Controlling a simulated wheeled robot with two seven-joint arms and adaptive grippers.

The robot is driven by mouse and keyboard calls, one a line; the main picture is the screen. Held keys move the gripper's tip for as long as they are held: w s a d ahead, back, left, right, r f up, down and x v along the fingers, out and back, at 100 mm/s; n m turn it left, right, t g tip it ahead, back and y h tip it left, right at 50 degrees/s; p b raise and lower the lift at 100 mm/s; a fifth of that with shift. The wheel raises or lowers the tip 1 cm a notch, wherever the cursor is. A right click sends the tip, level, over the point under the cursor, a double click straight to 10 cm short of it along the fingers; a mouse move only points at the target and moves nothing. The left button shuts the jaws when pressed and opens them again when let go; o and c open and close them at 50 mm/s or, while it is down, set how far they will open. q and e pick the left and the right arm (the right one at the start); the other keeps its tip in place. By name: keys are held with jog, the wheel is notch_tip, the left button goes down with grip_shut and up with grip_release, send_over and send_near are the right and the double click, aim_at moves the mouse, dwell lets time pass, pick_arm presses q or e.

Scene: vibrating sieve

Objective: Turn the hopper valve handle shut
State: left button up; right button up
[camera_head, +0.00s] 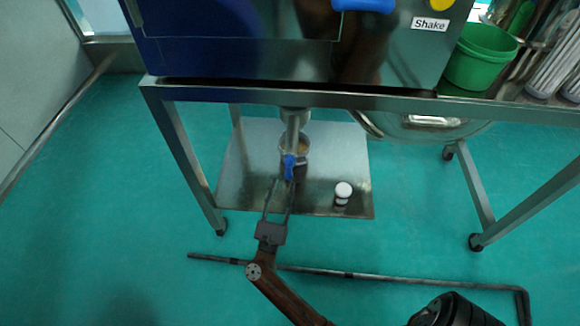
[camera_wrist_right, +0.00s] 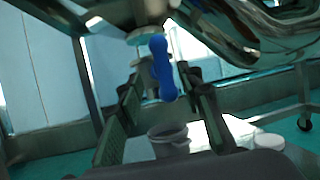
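The blue hopper valve handle (camera_head: 290,167) hangs roughly upright on the metal outlet pipe (camera_head: 294,125) under the machine. It also shows in the right wrist view (camera_wrist_right: 162,68), tilted slightly. My right gripper (camera_head: 283,184) reaches in from below with its fingers close to the handle. In the right wrist view its two fingers (camera_wrist_right: 163,84) stand apart, one on each side of the handle's lower end. I see gaps there, so they are not closed on it. My left gripper is not in view.
A metal container (camera_head: 301,172) with brownish contents stands below the pipe on a steel plate (camera_head: 236,178). A white-lidded jar (camera_head: 342,192) stands to its right. The table frame (camera_head: 350,97) crosses above. A floor bar (camera_head: 400,280) lies in front. A green bucket (camera_head: 476,62) sits at upper right.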

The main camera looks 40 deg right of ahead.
aim_at(288, 171)
jog(key=shift+w+d+r+m+g, duration=0.1)
jog(key=shift+d+m+g, duration=0.15)
jog(key=shift+m+g, duration=0.05)
jog(key=b+x, duration=0.1)
jog(key=x, duration=0.5)
jog(key=shift+w+d+r, duration=0.25)
jog(key=shift+d+r, duration=0.05)
jog(key=shift+d, duration=0.2)
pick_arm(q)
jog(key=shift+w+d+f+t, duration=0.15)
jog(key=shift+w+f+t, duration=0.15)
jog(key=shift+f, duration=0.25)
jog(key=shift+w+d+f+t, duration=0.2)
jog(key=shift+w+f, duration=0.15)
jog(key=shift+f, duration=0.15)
pick_arm(e)
jog(key=shift+c, duration=0.6)
grip_shut()
